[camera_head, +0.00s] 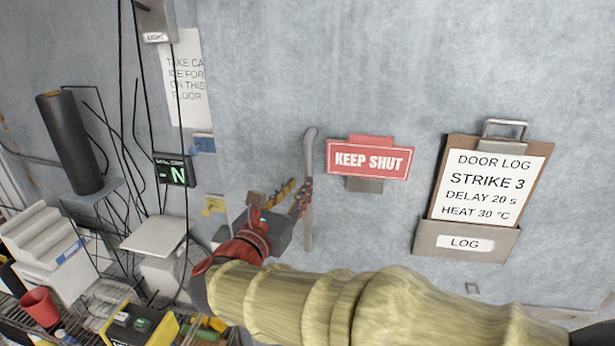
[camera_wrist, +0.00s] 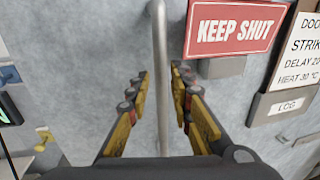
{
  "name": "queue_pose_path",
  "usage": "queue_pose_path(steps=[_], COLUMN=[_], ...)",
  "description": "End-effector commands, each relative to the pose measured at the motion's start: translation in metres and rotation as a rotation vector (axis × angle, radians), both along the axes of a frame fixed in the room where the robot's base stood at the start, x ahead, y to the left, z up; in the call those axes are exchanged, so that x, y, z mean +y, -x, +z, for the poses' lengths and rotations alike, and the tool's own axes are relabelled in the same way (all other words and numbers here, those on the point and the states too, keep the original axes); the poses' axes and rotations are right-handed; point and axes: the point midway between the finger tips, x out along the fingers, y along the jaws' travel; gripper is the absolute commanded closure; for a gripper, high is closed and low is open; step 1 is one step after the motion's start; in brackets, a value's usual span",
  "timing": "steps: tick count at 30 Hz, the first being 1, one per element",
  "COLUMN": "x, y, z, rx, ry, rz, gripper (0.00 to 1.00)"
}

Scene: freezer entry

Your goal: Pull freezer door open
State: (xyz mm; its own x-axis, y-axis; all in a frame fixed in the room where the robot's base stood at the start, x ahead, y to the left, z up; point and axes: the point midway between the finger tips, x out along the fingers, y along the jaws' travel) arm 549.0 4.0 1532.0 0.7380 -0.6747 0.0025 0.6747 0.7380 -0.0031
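The freezer door (camera_head: 265,90) is a mottled grey-blue panel that fills most of the head view and looks closed. A long vertical metal handle (camera_head: 309,150) with a bent top stands on it, left of a red KEEP SHUT sign (camera_head: 369,160). My gripper (camera_head: 299,195) is at the handle's middle. In the wrist view, my gripper (camera_wrist: 160,76) is open, with one yellow-padded finger on each side of the handle (camera_wrist: 159,35). Gaps show between handle and both fingers. How deep the handle sits between the fingers is hard to tell.
A clipboard (camera_head: 487,190) marked DOOR LOG hangs right of the sign in a grey LOG holder (camera_head: 465,242). To the left are a black cylinder (camera_head: 70,140), dark cables, a small display (camera_head: 175,170) and a cluttered wire shelf (camera_head: 100,300). A yellow fitting (camera_head: 214,205) sits left of my gripper.

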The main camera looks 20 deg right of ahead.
Motion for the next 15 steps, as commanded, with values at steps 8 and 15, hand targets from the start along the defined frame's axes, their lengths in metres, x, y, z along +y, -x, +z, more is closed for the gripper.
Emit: queue_pose_path(steps=[8, 15], x=[-0.030, -0.041], y=[-0.030, -0.044], z=[0.000, 0.000], rx=[0.000, 0.000], ry=[-0.001, -0.003], rz=[-0.004, -0.001], gripper=[0.78, 0.78])
